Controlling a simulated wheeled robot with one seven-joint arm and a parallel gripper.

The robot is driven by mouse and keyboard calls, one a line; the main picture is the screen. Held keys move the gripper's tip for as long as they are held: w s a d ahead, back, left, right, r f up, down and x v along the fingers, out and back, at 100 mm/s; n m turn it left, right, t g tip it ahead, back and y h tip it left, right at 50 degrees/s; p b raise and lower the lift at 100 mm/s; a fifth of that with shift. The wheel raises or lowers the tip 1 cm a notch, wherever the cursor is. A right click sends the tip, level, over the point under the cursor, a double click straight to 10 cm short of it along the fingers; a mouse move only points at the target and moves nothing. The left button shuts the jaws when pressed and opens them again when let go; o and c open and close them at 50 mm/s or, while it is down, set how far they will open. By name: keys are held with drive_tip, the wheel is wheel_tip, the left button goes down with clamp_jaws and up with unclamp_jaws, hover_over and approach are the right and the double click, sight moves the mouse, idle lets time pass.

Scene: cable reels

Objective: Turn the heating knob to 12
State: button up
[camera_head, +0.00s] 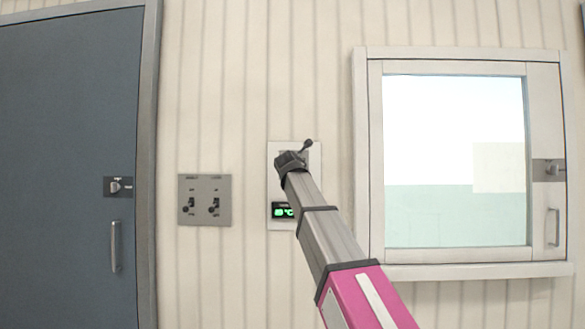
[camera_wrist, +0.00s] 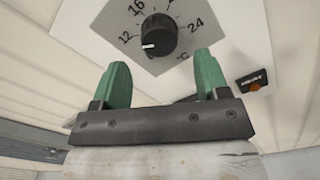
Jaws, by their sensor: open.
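The heating knob (camera_wrist: 158,35) is round and black, on a pale panel with a dial, in the wrist view. The dial shows 12, 16 and 24. The knob's white mark points left, a little below the 12 as pictured. My gripper (camera_wrist: 160,64) is open, its two green fingers apart just below the knob in the picture, with nothing between them. In the head view my gripper (camera_head: 290,162) is in front of the white heating panel (camera_head: 273,182) and hides the knob. A green lit display (camera_head: 283,211) with °C sits low on the panel; its digits are unclear.
A grey switch plate (camera_head: 204,200) with two switches is left of the panel. A dark blue door (camera_head: 65,190) with a knob and handle is further left. A framed window (camera_head: 455,160) is to the right. A small dark tag with orange (camera_wrist: 252,80) shows in the wrist view.

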drive_tip(key=s, duration=0.6)
drive_tip(key=shift+s, duration=0.25)
drive_tip(key=shift+a, duration=0.1)
drive_tip(key=d+f+m+g, duration=0.3)
drive_tip(key=d+f+m, duration=0.2)
drive_tip(key=f, duration=1)
drive_tip(key=d+f+m+g+h, duration=0.1)
drive_tip(key=d+f+m+g, duration=0.25)
drive_tip(key=f, duration=1.25)
drive_tip(key=d+f+m+g, duration=0.3)
drive_tip(key=d+f+m, duration=0.25)
drive_tip(key=f, duration=0.95)
drive_tip(key=s+d+f+m+g, duration=0.2)
drive_tip(key=s+f+m, duration=0.3)
drive_tip(key=f, duration=0.6)
drive_tip(key=s+d+f+m+g+y, duration=0.1)
drive_tip(key=s+d+f+m+g, duration=0.2)
drive_tip(key=s+f, duration=0.7)
drive_tip(key=s+d+f+m+g, duration=0.3)
drive_tip(key=s+d+f+m, duration=0.2)
drive_tip(key=f, duration=0.6)
drive_tip(key=s+m, duration=0.2)
drive_tip(key=s, duration=0.1)
drive_tip(key=shift+f+m+y, duration=0.3)
drive_tip(key=shift+f, duration=0.1)
